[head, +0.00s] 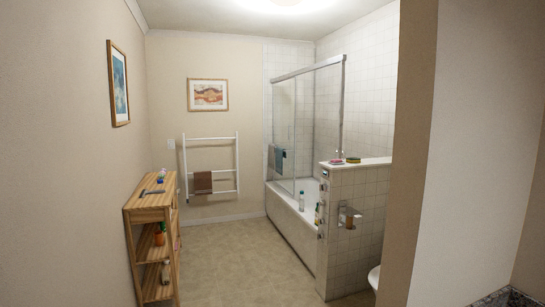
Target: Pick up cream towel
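I see no towel that is clearly cream. A small brown towel (203,182) hangs on a low bar of the white towel rack (210,138) on the far wall. A blue-grey towel (279,160) hangs by the glass screen of the bathtub. My gripper is not in view.
A wooden shelf unit (146,214) with small items stands against the left wall. The bathtub (291,222) lies to the right behind a tiled half wall (358,205) with a paper holder (350,216). A toilet (374,277) is partly hidden. The floor (222,262) between is clear.

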